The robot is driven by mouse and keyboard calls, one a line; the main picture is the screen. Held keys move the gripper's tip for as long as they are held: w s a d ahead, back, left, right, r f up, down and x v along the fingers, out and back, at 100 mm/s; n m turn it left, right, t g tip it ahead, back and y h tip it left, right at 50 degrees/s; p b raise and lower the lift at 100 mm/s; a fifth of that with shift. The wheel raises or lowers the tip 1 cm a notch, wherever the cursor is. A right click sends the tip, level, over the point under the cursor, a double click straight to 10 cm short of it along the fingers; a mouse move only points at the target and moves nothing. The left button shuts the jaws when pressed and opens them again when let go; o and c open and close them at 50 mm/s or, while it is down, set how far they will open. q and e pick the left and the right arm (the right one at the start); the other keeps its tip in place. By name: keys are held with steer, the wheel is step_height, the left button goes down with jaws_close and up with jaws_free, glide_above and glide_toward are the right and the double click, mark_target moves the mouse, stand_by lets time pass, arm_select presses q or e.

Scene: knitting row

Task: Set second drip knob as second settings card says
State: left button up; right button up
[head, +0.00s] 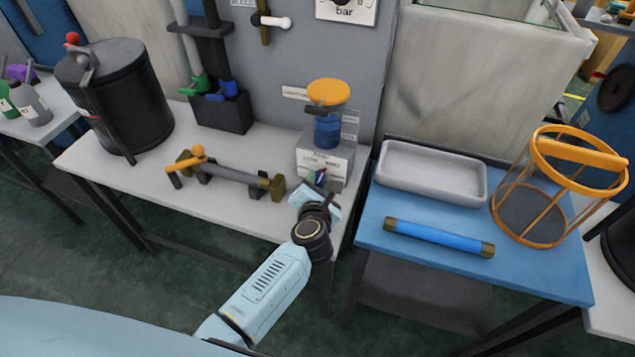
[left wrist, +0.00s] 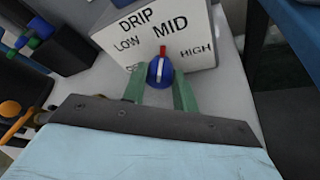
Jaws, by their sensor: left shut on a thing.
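The drip unit is a pale box (head: 325,162) with a blue jar and orange cap on top, at the right end of the grey bench. In the left wrist view its face (left wrist: 180,40) reads DRIP, LOW, MID and HIGH; a lower-left label is partly hidden. The blue knob (left wrist: 159,74) has a white bar and a red pointer, which points up toward MID. My left gripper (left wrist: 159,88) is shut on the knob, one green finger on each side; it also shows in the head view (head: 319,182). Small white cards (head: 295,92) behind the unit are too small to read. My right gripper is out of view.
A brass-ended bar with an orange handle (head: 197,151) lies left of the unit. A black pot (head: 115,95) stands further left. On the blue table (head: 400,262) to the right are a grey tray (head: 432,198), a blue tube (head: 438,237) and an orange cage (head: 505,190).

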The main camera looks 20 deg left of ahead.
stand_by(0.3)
arm_select(q)
steer(key=o, duration=1)
steer(key=shift+c, duration=0.2)
